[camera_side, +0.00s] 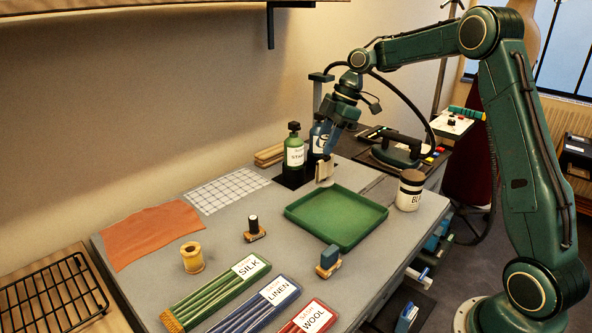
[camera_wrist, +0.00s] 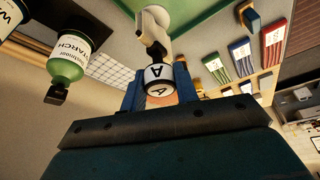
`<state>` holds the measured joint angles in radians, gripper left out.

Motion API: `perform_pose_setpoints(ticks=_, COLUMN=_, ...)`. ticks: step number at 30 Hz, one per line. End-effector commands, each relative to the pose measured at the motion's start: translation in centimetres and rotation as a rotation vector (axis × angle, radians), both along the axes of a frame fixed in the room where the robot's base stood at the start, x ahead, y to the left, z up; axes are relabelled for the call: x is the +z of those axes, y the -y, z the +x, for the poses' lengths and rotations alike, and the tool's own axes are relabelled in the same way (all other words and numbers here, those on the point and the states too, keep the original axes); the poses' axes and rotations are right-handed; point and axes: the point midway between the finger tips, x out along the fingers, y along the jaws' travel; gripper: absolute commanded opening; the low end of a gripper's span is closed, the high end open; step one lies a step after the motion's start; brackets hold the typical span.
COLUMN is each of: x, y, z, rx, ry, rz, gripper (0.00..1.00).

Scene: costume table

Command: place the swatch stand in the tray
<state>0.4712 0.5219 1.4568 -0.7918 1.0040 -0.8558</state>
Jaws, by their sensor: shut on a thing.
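My gripper (camera_side: 326,157) is shut on a small pale thing, which I take to be the swatch stand (camera_side: 325,172). It hangs below the fingers just behind the far left edge of the green tray (camera_side: 335,217). The tray is empty. In the wrist view the blue fingers (camera_wrist: 158,88) hold the stand from both sides. Its near end has a white face with the letter A, and a dark neck leads to a white foot (camera_wrist: 180,18). The tray (camera_wrist: 112,24) shows beyond it. I cannot tell whether the stand touches the table.
A white jar (camera_side: 410,190) stands right of the tray. A blue-topped block (camera_side: 329,260) is close in front; a black-topped block (camera_side: 254,229) is further left.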

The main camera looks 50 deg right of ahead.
Motion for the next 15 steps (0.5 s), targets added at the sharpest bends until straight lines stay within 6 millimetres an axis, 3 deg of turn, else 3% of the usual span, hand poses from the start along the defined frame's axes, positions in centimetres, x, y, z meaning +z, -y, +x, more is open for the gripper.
perform_pose_setpoints(ticks=8, x=-0.5, y=-0.2, z=-0.1, rx=0.009, ry=0.000, rz=0.001, gripper=0.00)
perform_pose_setpoints(ticks=15, x=-3.1, y=-0.2, z=-0.1, rx=0.008, ry=-0.002, rz=0.000, gripper=0.00)
